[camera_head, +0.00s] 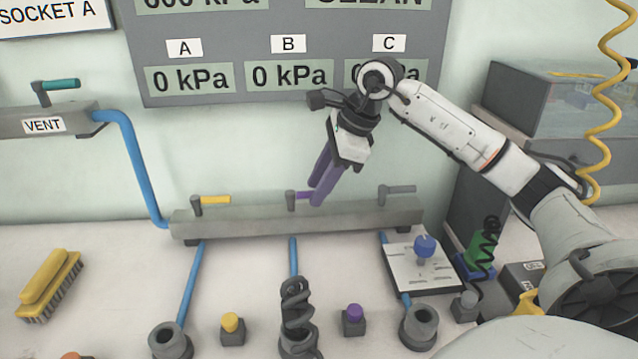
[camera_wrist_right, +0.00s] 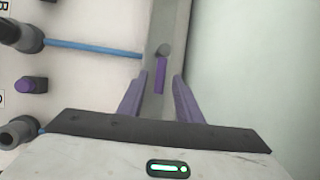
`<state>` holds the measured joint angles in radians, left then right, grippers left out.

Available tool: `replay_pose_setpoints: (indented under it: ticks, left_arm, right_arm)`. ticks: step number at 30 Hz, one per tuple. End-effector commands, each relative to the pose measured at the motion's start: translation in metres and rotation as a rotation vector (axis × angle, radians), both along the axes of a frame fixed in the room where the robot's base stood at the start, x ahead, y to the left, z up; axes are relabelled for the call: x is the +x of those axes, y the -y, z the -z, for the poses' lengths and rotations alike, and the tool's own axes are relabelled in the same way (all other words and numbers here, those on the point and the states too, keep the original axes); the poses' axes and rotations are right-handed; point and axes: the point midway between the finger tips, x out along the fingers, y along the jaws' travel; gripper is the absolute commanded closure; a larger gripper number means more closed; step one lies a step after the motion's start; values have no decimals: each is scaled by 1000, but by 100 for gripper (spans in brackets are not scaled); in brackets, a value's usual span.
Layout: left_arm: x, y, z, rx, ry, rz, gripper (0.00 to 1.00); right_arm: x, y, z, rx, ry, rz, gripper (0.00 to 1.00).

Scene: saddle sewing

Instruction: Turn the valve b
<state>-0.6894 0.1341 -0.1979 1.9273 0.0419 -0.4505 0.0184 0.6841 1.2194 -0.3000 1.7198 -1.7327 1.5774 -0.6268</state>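Valve b is the middle valve on the grey manifold (camera_head: 345,220), with a dark pivot and a short purple handle (camera_head: 301,195) pointing right. My right gripper (camera_head: 316,193) reaches down to it from above, its purple fingertips close to the handle's free end. In the right wrist view the purple handle (camera_wrist_right: 160,76) lies between the two fingers, near their tips. There is a gap on both sides, so the gripper is open. Whether the tips are down at the handle's height is hard to tell. My left gripper is not in view.
A yellow-handled valve (camera_head: 212,199) stands left of valve b and a grey-handled valve (camera_head: 398,189) right of it. The panel (camera_head: 290,55) above reads 0 kPa for A and B. A teal-handled vent valve (camera_head: 58,86), sockets, caps and a brush (camera_head: 48,284) are around.

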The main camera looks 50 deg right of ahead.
Motion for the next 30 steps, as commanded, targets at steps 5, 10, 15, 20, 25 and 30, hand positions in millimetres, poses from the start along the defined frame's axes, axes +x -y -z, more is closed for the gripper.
replay_pose_setpoints:
  ticks: [5,10,15,20,25,30]
  left_arm:
    - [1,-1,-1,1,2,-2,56]
    - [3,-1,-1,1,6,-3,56]
    - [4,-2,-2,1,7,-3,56]
    - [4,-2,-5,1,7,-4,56]
    - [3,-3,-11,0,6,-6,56]
    - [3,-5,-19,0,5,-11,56]
  right_arm:
    - [0,0,0,0,0,0,82]
    - [0,0,0,1,1,0,100]
    - [0,0,-1,1,0,1,100]
    - [2,-3,-2,2,1,14,100]
    - [8,-12,-4,2,3,67,100]
    - [17,-19,-4,1,3,181,100]
